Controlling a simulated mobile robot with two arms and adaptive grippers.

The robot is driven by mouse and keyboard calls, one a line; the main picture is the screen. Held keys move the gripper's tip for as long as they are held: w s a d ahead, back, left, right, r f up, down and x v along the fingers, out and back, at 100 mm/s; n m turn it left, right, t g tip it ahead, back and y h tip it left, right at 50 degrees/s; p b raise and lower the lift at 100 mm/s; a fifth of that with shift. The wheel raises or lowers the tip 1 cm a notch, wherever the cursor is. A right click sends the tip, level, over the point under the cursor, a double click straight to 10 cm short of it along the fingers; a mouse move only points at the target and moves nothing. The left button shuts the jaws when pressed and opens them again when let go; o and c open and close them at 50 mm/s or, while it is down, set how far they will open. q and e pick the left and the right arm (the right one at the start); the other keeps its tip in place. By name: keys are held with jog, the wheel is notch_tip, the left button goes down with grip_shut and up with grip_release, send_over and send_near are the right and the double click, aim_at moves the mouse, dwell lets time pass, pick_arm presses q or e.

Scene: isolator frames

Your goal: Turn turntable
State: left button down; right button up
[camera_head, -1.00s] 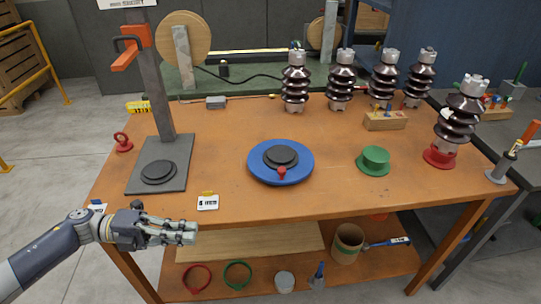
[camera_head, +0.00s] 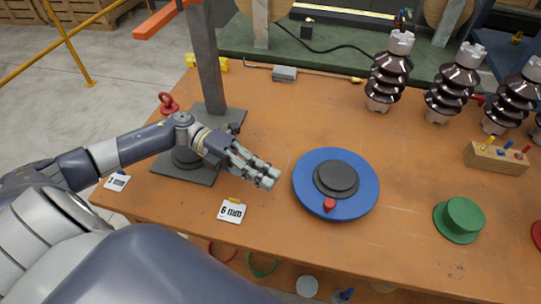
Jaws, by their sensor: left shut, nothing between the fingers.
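The turntable (camera_head: 360,204) is a blue disc with a dark round pad (camera_head: 337,178) in its middle and a small red knob (camera_head: 329,204) near its front edge. It lies flat on the orange-brown workbench. My left gripper (camera_head: 272,178) is shut and empty. It is just left of the turntable's rim, with a small gap in the picture, and its height above the bench is hard to judge. My right gripper is not in view.
A grey press stand (camera_head: 207,65) rises behind my left arm. A "6 mm" label (camera_head: 232,211) lies in front of the gripper. A green flanged cap (camera_head: 459,219) sits right of the turntable. Dark ribbed insulators (camera_head: 388,72) line the back right. Bench between is clear.

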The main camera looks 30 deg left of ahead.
aim_at(314, 214)
pick_arm(q)
jog(key=d+p, duration=0.1)
jog(key=d, duration=0.2)
jog(key=d+p, duration=0.1)
jog(key=d, duration=0.2)
jog(key=d+f+p, duration=0.1)
jog(key=d, duration=0.2)
jog(key=shift+w+d, duration=0.2)
jog(key=shift+d, duration=0.15)
jog(key=shift+d+f, duration=0.15)
jog(key=shift+d, duration=0.25)
jog(key=shift+f, duration=0.1)
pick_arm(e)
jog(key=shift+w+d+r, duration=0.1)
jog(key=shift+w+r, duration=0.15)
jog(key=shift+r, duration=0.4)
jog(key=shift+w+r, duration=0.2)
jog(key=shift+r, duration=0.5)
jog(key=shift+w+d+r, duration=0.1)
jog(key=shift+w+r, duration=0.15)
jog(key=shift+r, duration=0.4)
pick_arm(q)
jog(key=shift+d, duration=1.1)
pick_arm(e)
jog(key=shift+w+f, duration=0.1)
pick_arm(q)
jog(key=shift+a, duration=0.1)
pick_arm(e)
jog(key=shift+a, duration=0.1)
